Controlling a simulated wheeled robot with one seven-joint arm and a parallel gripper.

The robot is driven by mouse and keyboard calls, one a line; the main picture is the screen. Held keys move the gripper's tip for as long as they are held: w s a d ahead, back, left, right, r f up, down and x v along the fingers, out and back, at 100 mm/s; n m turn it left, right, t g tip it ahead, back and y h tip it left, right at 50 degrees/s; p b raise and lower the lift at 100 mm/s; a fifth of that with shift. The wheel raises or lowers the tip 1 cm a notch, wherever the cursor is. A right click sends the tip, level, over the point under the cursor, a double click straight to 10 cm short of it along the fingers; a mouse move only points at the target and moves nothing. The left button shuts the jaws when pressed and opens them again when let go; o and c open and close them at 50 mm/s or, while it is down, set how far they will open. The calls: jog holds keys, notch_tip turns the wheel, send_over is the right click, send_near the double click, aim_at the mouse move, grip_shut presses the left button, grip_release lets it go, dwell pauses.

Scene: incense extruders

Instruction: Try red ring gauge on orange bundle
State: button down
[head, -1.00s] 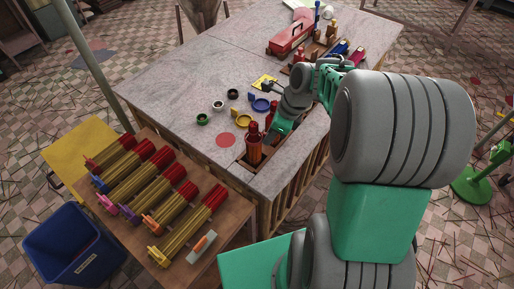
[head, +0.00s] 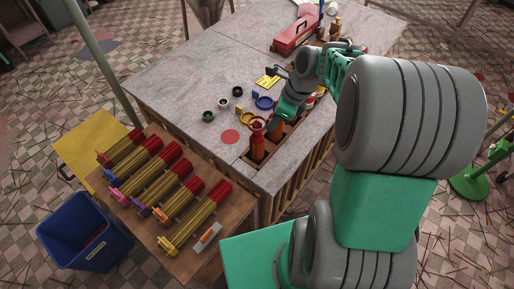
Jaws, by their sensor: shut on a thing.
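An upright orange-red bundle (head: 257,150) stands in a slot near the table's front corner. A red ring gauge (head: 257,124) shows at its top. It is too small to tell whether the ring is around the bundle or just above it. My gripper (head: 274,124) is just right of this, pointing down and left; its fingertips are small and partly hidden. It is shut, apparently on the red ring gauge's handle. Another dark red upright piece (head: 276,134) stands close by, under the gripper.
A red disc (head: 230,137) marks bare tabletop. A side table (head: 222,262) holds several extruders. A blue bin (head: 80,245) stands left. A red toolbox (head: 296,34) is behind.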

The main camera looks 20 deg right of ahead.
jog(key=shift+r, duration=2.05)
